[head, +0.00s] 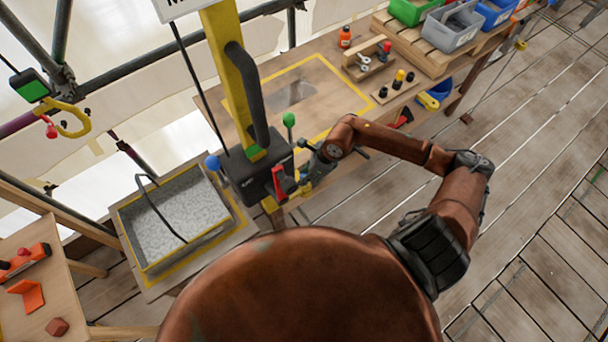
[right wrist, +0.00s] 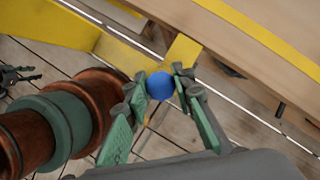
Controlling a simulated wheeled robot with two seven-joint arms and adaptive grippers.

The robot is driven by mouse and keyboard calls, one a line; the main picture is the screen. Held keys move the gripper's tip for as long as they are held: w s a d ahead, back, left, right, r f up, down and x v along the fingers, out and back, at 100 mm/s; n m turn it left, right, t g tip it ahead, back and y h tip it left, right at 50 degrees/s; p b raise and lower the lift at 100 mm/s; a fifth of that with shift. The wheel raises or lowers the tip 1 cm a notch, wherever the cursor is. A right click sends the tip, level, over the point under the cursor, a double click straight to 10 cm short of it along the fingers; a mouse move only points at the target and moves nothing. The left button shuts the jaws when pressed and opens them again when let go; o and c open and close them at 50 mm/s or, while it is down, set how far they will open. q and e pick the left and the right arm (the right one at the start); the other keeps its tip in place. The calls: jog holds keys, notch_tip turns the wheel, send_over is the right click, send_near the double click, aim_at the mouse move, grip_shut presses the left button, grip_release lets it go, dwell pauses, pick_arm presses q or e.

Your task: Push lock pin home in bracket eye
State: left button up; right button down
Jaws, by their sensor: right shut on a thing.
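My right gripper (head: 312,166) is beside the black block (head: 258,178) at the foot of the yellow post (head: 228,75). In the right wrist view, its green fingers (right wrist: 162,88) are shut on a round blue knob (right wrist: 161,85), which I take to be the lock pin's head. The pin's shaft is hidden behind the knob. Yellow bracket-like metal (right wrist: 182,52) lies just beyond it; I cannot make out the eye or how deep the pin sits. A red lever (head: 278,181) is close to the gripper. My left gripper is not in view.
A green knob (head: 289,119) and another blue knob (head: 212,161) stand near the block. A grey gravel-like tray (head: 133,212) is at left. The wooden bench (head: 222,103) behind holds tools and bins. Plank floor (head: 530,130) is open at right.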

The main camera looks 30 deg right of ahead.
jog(key=shift+f+b, duration=0.95)
jog(key=shift+f, duration=0.3)
jog(key=c, duration=1.5)
grip_release()
jog(key=shift+c, duration=0.2)
jog(key=shift+r, duration=0.1)
jog(key=v, duration=1.2)
jog(key=shift+a, duration=0.1)
